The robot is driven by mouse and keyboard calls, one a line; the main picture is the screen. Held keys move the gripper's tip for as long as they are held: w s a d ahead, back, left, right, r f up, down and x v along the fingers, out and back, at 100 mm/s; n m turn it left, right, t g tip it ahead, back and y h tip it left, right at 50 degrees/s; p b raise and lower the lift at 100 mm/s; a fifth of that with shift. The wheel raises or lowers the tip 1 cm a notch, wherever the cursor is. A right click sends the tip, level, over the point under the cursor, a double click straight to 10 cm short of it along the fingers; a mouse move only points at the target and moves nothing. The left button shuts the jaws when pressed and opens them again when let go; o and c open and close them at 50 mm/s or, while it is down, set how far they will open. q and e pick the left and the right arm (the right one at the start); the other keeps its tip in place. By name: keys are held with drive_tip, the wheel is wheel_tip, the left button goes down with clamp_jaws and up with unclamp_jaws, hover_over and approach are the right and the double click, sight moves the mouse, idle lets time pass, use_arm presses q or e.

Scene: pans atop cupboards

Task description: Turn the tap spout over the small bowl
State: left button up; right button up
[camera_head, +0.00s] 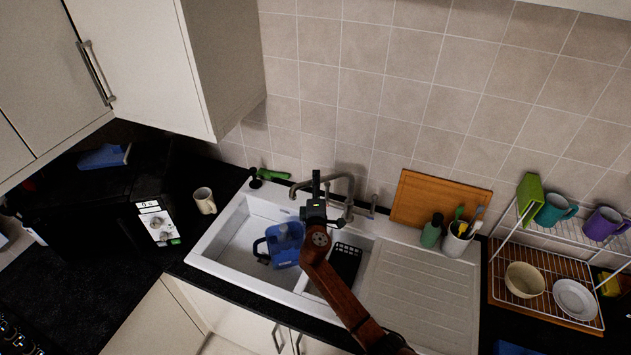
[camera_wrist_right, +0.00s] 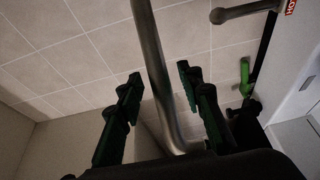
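The metal tap (camera_head: 348,211) stands behind the sink, its spout (camera_head: 338,177) arching up and pointing left, its tip toward the large left bowl (camera_head: 232,240). The small bowl (camera_head: 318,292) lies right of that, holding a black slotted rack (camera_head: 345,262). My right gripper (camera_head: 316,184) is raised in front of the spout and hides part of it. In the right wrist view the gripper (camera_wrist_right: 159,80) is open, with the grey spout tube (camera_wrist_right: 150,45) appearing between its fingers. I cannot tell whether they touch. My left gripper is not in view.
A blue jug (camera_head: 284,246) sits in the large bowl. A green brush (camera_head: 272,174) lies behind the sink. A wooden board (camera_head: 437,200), green bottle (camera_head: 431,232) and utensil pot (camera_head: 455,242) stand right of the tap. A mug (camera_head: 204,200) stands left. The ribbed drainer (camera_head: 415,285) is clear.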

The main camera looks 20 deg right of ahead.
drive_tip(key=shift+w+d, duration=0.15)
drive_tip(key=shift+w, duration=0.25)
drive_tip(key=shift+c, duration=0.4)
clamp_jaws()
